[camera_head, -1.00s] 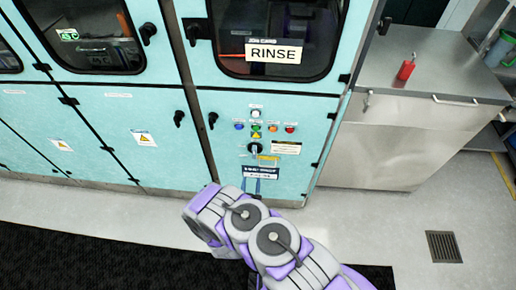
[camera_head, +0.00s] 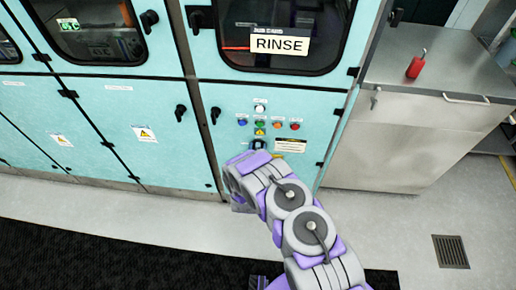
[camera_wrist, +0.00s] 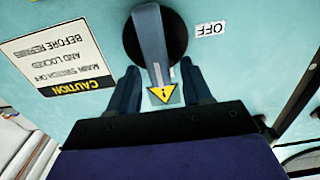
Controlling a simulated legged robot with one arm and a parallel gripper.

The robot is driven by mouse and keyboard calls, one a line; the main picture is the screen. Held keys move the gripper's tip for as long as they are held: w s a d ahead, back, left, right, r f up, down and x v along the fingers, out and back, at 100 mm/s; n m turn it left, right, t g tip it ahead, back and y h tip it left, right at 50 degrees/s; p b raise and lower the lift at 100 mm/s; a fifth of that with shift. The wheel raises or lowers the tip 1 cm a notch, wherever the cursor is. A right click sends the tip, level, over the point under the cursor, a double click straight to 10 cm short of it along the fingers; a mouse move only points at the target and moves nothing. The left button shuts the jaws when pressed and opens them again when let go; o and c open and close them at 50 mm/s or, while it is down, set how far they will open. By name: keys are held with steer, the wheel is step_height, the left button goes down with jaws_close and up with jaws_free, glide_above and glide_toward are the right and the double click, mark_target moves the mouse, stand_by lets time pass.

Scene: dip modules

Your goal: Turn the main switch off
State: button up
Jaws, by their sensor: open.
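The main switch is a round black disc with a grey-blue lever handle (camera_wrist: 150,40) in the wrist view. The handle hangs from the disc toward my gripper (camera_wrist: 161,82). My gripper is open, with one dark finger on each side of the handle's lower end; I cannot tell whether either touches it. An OFF label (camera_wrist: 210,29) is to the right of the disc. A yellow warning triangle (camera_wrist: 162,94) shows between the fingers.
A caution label (camera_wrist: 55,65) is left of the switch in the wrist view. In the head view, the RINSE window (camera_head: 280,44) is above the buttons. A steel counter (camera_head: 440,75) with a red bottle (camera_head: 415,67) stands to the right.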

steer(key=shift+w+a, duration=0.1)
steer(key=shift+w, duration=0.75)
steer(key=shift+d, duration=0.2)
steer(key=shift+c, duration=0.8)
steer(key=shift+a, duration=0.15)
jaws_close()
